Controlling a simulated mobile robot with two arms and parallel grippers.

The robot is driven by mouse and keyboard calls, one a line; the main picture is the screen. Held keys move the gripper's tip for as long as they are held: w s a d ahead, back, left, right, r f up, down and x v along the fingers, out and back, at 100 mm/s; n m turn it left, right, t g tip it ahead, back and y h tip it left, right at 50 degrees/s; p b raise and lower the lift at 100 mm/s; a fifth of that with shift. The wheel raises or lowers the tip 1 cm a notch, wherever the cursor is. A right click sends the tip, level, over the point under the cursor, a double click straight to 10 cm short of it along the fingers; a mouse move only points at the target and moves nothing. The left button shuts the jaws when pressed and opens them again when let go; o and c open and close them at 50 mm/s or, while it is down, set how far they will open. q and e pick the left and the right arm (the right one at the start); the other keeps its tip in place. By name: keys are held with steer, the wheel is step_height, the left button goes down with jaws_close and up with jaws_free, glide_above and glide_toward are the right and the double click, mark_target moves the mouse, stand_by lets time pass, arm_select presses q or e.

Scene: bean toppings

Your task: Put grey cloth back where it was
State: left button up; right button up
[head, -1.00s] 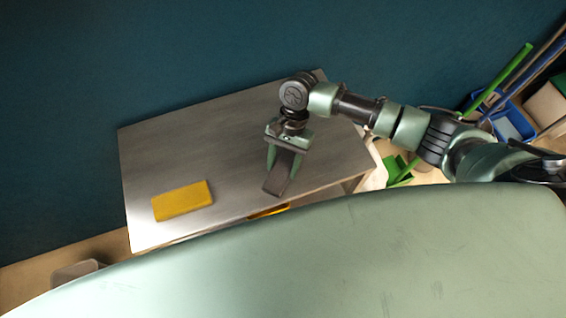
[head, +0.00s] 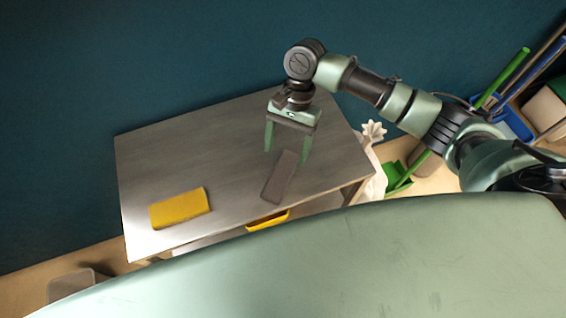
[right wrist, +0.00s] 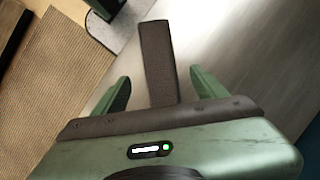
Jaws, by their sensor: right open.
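The grey cloth (head: 280,177), a dark grey-brown folded strip, lies on the metal-topped table (head: 230,135), right of a yellow cloth (head: 180,208). My right gripper (head: 287,157) is open and empty above the grey cloth's far end, its two green fingers spread apart. In the right wrist view the grey cloth (right wrist: 158,55) shows between and beyond the open fingers (right wrist: 160,76), near the table edge; neither finger touches it there. My left gripper is not in view.
A yellow container (head: 268,221) shows below the table's front edge. At the right stand a white item (head: 372,160), a green dustpan (head: 398,178) and a blue bin (head: 515,122) with handles. A dark teal wall (head: 150,60) is behind. The table's middle is clear.

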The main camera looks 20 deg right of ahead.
steer(key=shift+v, duration=2)
steer(key=shift+s+f, duration=0.1)
steer(key=shift+s, duration=0.1)
